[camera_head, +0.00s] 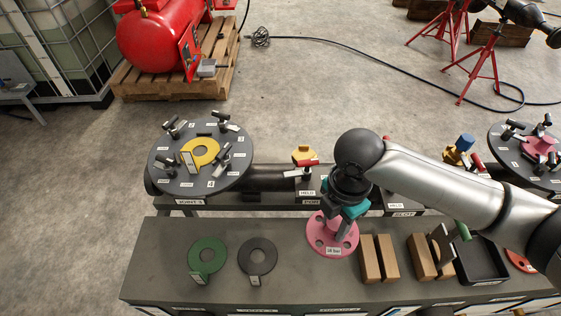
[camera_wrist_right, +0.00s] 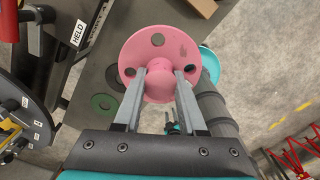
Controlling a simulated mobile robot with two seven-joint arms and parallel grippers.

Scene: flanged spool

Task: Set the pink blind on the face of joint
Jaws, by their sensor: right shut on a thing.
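The pink blind (camera_head: 324,241) is a round disc with several holes and a central knob. It also fills the upper middle of the right wrist view (camera_wrist_right: 133,53). My right gripper (camera_head: 345,210) is shut on the knob, its fingers on either side (camera_wrist_right: 160,82); the disc is over the far side of the bench. The joint's dark round face (camera_head: 163,161) is to the left, with a yellow ring (camera_head: 210,155) on it and several handled clamps around its rim. A small dark and teal shape in the right wrist view may be my left gripper (camera_wrist_right: 172,126); its jaws are unclear.
The grey bench (camera_head: 165,275) holds a green ring (camera_head: 194,257), a dark ring (camera_head: 246,264), wooden blocks (camera_head: 369,260) and a black tray (camera_head: 490,271). Another clamped flange (camera_head: 505,152) is at far right.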

